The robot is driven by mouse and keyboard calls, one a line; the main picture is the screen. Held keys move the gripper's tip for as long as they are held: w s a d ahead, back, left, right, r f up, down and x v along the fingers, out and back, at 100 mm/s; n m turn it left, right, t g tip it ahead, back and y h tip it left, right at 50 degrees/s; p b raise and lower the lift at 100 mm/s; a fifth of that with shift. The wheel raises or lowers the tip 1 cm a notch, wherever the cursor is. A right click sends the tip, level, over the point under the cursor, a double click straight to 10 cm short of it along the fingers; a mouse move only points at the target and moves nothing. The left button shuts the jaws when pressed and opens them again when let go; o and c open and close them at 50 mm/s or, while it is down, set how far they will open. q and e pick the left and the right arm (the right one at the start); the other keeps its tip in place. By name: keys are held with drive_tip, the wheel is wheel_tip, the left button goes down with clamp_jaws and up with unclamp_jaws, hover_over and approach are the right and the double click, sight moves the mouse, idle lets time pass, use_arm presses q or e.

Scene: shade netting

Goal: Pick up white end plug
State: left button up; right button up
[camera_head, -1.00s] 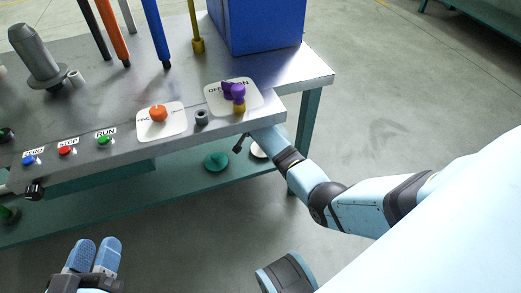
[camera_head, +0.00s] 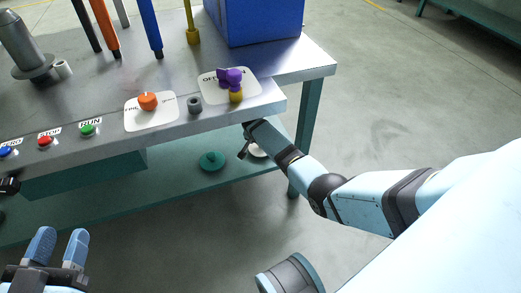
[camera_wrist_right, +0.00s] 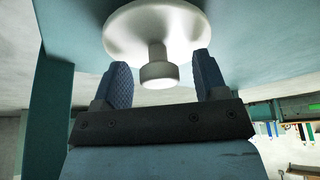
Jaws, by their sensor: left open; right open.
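The white end plug (camera_wrist_right: 155,25) is a wide round disc with a short knob, seen close up in the right wrist view. In the head view a small part of it (camera_head: 257,151) shows on the lower shelf, mostly hidden by my right arm. My right gripper (camera_wrist_right: 160,62) is open, with one blue finger on each side of the knob. A gap shows between the knob and each finger. In the head view my right gripper is mostly hidden near the bench's front edge. My left gripper (camera_head: 58,245) is open and empty at the lower left, away from the bench.
A teal plug (camera_head: 212,161) lies on the lower teal shelf (camera_head: 120,205), left of the white one. Above is the grey bench top (camera_head: 110,75) with buttons, an orange knob (camera_head: 148,101), a purple switch (camera_head: 231,77) and a blue box (camera_head: 255,22). A teal leg (camera_head: 308,125) stands right of my right wrist.

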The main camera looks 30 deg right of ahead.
drive_tip(key=shift+c, duration=0.5)
drive_tip(key=c, duration=0.9)
